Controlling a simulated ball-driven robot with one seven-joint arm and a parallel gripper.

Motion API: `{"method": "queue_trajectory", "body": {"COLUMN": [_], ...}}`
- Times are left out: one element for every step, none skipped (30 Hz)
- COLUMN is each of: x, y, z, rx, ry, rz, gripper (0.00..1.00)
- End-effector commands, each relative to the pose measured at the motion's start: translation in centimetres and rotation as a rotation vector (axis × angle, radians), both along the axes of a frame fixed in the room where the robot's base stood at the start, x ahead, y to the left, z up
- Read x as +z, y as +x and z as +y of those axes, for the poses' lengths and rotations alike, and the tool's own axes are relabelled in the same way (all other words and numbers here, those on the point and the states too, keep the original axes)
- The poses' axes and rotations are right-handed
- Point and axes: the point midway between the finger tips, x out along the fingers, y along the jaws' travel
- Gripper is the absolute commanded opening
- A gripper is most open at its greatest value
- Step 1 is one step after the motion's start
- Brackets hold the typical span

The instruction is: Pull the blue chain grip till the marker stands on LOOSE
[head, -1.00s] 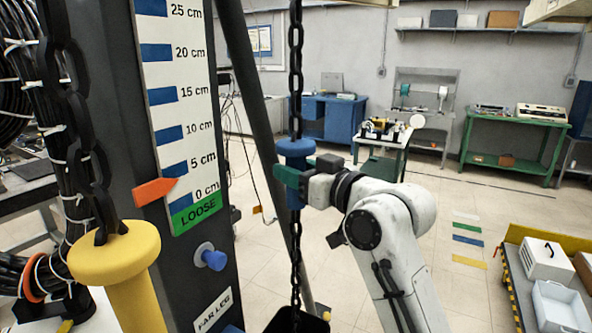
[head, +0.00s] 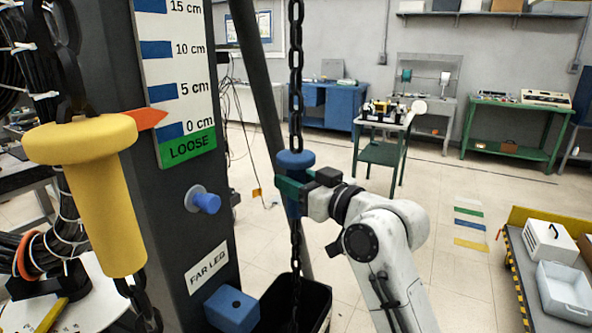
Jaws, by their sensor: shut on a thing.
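The blue chain grip (head: 292,160) hangs on a dark chain (head: 296,60) right of the dark column. My gripper (head: 292,187) is shut on the blue chain grip, its green fingers around the body below the flange. The orange marker (head: 148,118) points right at the scale board (head: 180,60). Its tip is between the 5 cm and 0 cm bars, above the green LOOSE field (head: 188,149).
A yellow chain grip (head: 95,190) hangs close at left. A blue knob (head: 203,200) juts from the column, above a FAR LEG label (head: 206,267). A black bin (head: 305,300) stands below the chain. A low cart (head: 515,250) is at right.

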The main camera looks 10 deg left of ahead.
Motion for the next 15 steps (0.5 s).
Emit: {"method": "queue_trajectory", "body": {"x": [-2.3, -2.9, -3.6, -4.1, -4.6, -5.1, -5.5, -5.8, -6.1, -6.3, -6.5, -6.6, -6.7, -6.8, -6.9], "y": [0.0, 0.0, 0.0, 0.0, 0.0, 0.0, 0.0, 0.0, 0.0, 0.0, 0.0, 0.0, 0.0, 0.0, 0.0], "z": [0.0, 0.0, 0.0, 0.0, 0.0, 0.0, 0.0, 0.0, 0.0, 0.0, 0.0, 0.0, 0.0, 0.0, 0.0], "rx": [0.0, 0.0, 0.0, 0.0, 0.0, 0.001, 0.001, 0.001, 0.001, 0.001, 0.001, 0.001, 0.001, 0.001, 0.001], "ry": [-0.003, -0.003, -0.003, -0.003, -0.003, -0.003, -0.004, -0.004, -0.004, -0.004, -0.004, -0.004, -0.004, -0.004, -0.004], "rz": [0.005, 0.006, 0.006, 0.007, 0.007, 0.007, 0.007, 0.007, 0.007, 0.007, 0.007, 0.007, 0.007, 0.007, 0.007], "gripper": [0.0, 0.0, 0.0, 0.0, 0.0, 0.0, 0.0, 0.0, 0.0, 0.0, 0.0, 0.0, 0.0, 0.0, 0.0]}}
